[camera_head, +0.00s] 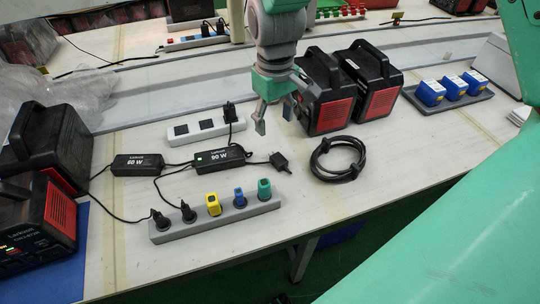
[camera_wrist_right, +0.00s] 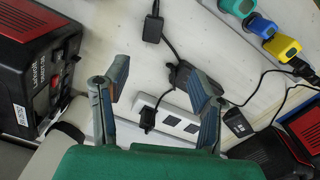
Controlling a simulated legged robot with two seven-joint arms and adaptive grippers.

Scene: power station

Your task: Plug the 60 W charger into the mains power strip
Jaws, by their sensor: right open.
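A black 60 W charger (camera_head: 138,164) lies on the bench beside a similar 90 W charger (camera_head: 220,158). A white power strip (camera_head: 207,130) lies behind them, with a black plug (camera_head: 229,112) at its right end; this strip also shows in the right wrist view (camera_wrist_right: 178,120). A grey strip (camera_head: 240,214) in front holds several plugs, black, yellow, blue and green. A loose black plug (camera_head: 280,163) lies right of the 90 W charger. My right gripper (camera_head: 274,119) is open and empty above the bench, right of the white strip. My left gripper is out of view.
Black and red power stations stand behind right (camera_head: 328,92) and at the left (camera_head: 50,150). A coiled black cable (camera_head: 338,158) lies on the right of the bench. Blue boxes (camera_head: 431,92) sit in a tray farther right. Thin cords cross between the chargers and strips.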

